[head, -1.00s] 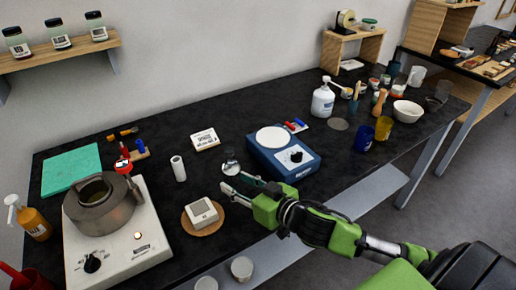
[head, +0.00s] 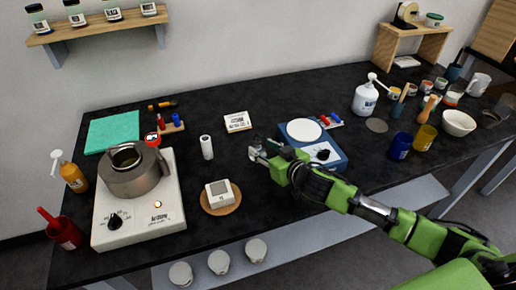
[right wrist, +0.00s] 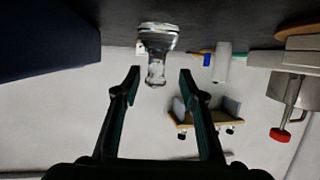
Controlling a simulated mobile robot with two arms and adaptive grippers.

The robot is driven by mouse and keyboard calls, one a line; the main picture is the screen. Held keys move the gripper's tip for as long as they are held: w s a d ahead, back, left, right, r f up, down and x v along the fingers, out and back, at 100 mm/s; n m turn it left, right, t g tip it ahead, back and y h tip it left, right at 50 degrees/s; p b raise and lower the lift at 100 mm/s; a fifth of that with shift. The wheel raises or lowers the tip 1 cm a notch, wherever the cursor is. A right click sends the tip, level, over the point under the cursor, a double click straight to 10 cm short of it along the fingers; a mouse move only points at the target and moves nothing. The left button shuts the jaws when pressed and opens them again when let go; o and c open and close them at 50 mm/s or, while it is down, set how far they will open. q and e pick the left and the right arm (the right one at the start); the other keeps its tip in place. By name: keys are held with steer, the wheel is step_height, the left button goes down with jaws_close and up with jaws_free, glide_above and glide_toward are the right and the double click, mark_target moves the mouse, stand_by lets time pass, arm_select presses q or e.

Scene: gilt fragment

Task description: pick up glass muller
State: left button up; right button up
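The glass muller (right wrist: 157,42) is clear, with a wide foot and a narrower knobbed handle. In the right wrist view, which is upside down, it stands on the dark worktop. My right gripper (right wrist: 160,78) is open, with one finger on each side of the handle's end in the picture. I cannot tell whether the handle is between the fingers or just beyond them. In the head view my right gripper (head: 258,155) is at the left of the blue balance and largely hides the muller. My left gripper is not in view.
The blue balance (head: 331,157) is close on the right of my right gripper. A hotplate (head: 108,214) with a kettle (head: 136,177) stands at left.

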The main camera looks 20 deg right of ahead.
mark_target(260, 145)
steer(key=shift+d+p+x, duration=0.15)
steer(key=shift+p+x, duration=0.2)
steer(key=shift+x, duration=0.8)
steer(key=shift+d+p+x, duration=0.2)
steer(key=shift+p+x, duration=0.1)
steer(key=shift+x, duration=0.85)
steer(key=shift+w+a+f, duration=0.15)
steer(key=shift+w+f, duration=0.05)
steer(key=shift+w, duration=0.2)
jaws_close()
